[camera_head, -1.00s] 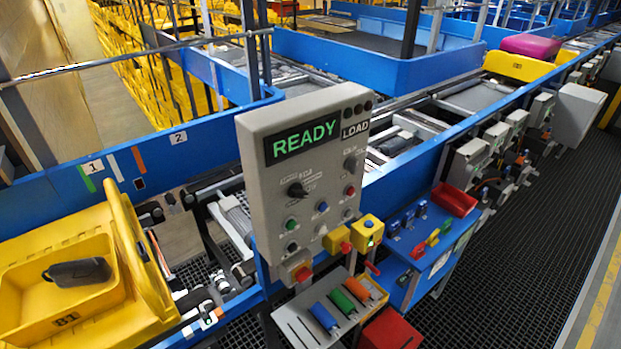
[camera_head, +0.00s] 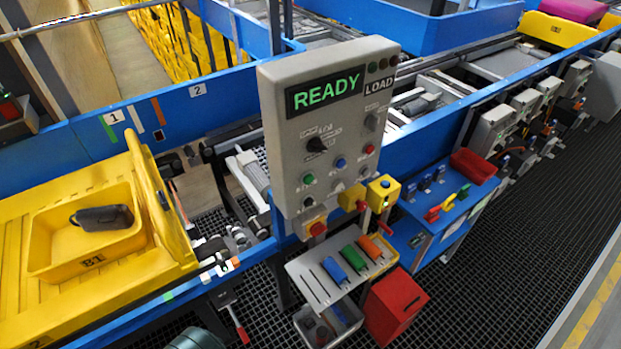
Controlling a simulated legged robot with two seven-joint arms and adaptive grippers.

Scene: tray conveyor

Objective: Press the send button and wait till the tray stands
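A grey control panel (camera_head: 290,150) stands in the middle of the view. Its display (camera_head: 325,92) reads READY in green, with a LOAD label (camera_head: 380,87) beside it. Several small buttons sit on its face, among them a green one (camera_head: 308,179), a blue one (camera_head: 340,162) and a red one (camera_head: 369,149); I cannot read which is the send button. A yellow tray (camera_head: 165,268) marked B1 inside lies at the left on the conveyor, holding a dark pouch (camera_head: 104,218). Neither of my grippers is in view.
A yellow button box (camera_head: 383,192) hangs at the panel's lower right. Below are a shelf with coloured handles (camera_head: 352,257), a red box (camera_head: 396,305) and a blue side table (camera_head: 425,210) with a red bin (camera_head: 473,166). Dark grating floor is free at the right.

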